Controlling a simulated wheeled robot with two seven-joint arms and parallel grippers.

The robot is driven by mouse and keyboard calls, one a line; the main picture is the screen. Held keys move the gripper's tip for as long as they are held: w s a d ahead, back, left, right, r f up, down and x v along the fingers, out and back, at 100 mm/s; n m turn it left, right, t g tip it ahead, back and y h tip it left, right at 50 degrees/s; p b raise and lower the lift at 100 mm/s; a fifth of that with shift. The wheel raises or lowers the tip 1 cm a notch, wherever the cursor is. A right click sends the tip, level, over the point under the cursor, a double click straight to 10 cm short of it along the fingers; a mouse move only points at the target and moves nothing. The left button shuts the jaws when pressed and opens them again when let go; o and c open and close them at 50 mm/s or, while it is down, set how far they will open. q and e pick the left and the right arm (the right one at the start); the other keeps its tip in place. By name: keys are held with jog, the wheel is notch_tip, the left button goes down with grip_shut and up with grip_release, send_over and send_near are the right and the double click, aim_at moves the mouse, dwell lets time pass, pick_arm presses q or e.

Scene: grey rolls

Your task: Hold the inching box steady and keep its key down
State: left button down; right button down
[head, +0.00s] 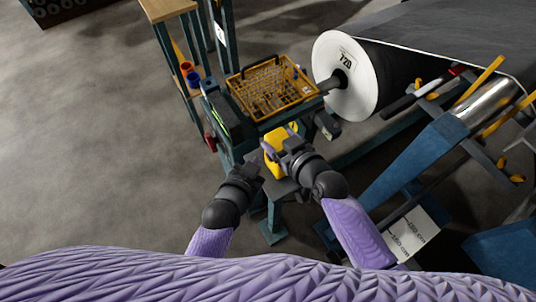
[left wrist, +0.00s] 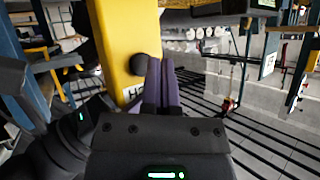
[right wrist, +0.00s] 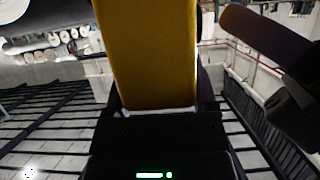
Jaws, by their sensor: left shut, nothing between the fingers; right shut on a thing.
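The yellow inching box (head: 276,143) is upright below the basket in the head view. My right gripper (head: 285,148) is shut on it; in the right wrist view the box (right wrist: 148,50) fills the space between the fingers. My left gripper (head: 262,163) is beside the box, lower in the head view. In the left wrist view its fingers (left wrist: 161,65) are together and empty, close to a round black key (left wrist: 138,64) on the box's face (left wrist: 119,40). I cannot tell whether the fingertips touch or press the key. A label is partly hidden behind my gripper.
A yellow wire basket (head: 270,88) stands on the teal bench just beyond the box. A big dark roll with a white end (head: 345,75) is to the right, with a blue frame (head: 425,150) below it. Open grey floor (head: 90,150) lies on the left.

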pick_arm(q)
jog(key=shift+w+d, duration=0.2)
jog(key=shift+d, duration=0.15)
jog(key=shift+w+d+r, duration=0.15)
jog(key=shift+w+d, duration=0.3)
jog(key=shift+d, duration=0.25)
dwell(1.9)
jog(key=shift+s, duration=0.1)
dwell(3.4)
jog(key=shift+s, duration=0.1)
dwell(0.9)
jog(key=shift+s+a+r, duration=0.1)
jog(key=shift+s+a, duration=0.25)
jog(key=shift+s, duration=0.2)
